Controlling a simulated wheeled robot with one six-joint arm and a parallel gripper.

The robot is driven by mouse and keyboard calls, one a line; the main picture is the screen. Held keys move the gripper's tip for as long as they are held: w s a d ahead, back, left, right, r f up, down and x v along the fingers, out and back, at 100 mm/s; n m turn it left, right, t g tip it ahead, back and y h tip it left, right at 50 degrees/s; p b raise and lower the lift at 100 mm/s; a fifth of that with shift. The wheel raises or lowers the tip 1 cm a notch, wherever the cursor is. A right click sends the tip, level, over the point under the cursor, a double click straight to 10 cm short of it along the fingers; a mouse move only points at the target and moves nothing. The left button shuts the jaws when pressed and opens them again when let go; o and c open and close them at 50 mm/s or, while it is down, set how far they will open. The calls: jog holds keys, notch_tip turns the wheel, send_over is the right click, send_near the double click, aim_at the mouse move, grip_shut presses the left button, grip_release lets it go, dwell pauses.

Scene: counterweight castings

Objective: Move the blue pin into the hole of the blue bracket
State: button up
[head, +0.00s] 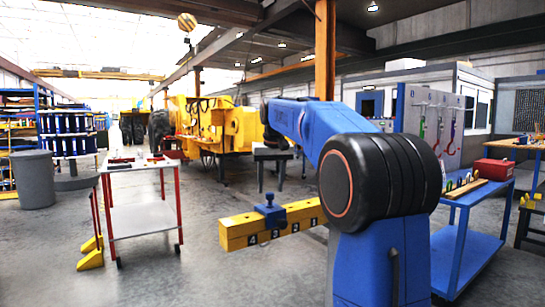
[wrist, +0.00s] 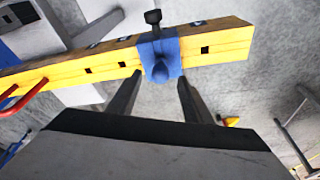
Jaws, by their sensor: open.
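A blue bracket (head: 269,214) sits around a yellow beam with numbered marks, with a dark knob on its top. In the wrist view the blue bracket (wrist: 169,50) wraps the beam. A rounded blue lump (wrist: 160,73) sticks out from its face towards me; I cannot tell whether it is the blue pin. I cannot make out a separate pin or the bracket's hole. My gripper (wrist: 160,84) is open, its two dark fingers apart, pointing at the beam on either side of the lump. Nothing shows gripped. In the head view the gripper is hidden behind my arm.
The yellow beam (head: 240,233) has square dark holes and runs behind my arm. A blue cart (head: 470,225) stands at the right with a red box (head: 493,169). A white table with red legs (head: 145,217) stands at the left. Open concrete floor lies between.

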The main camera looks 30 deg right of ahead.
jog(key=v, duration=1.3)
jog(key=shift+s, duration=0.1)
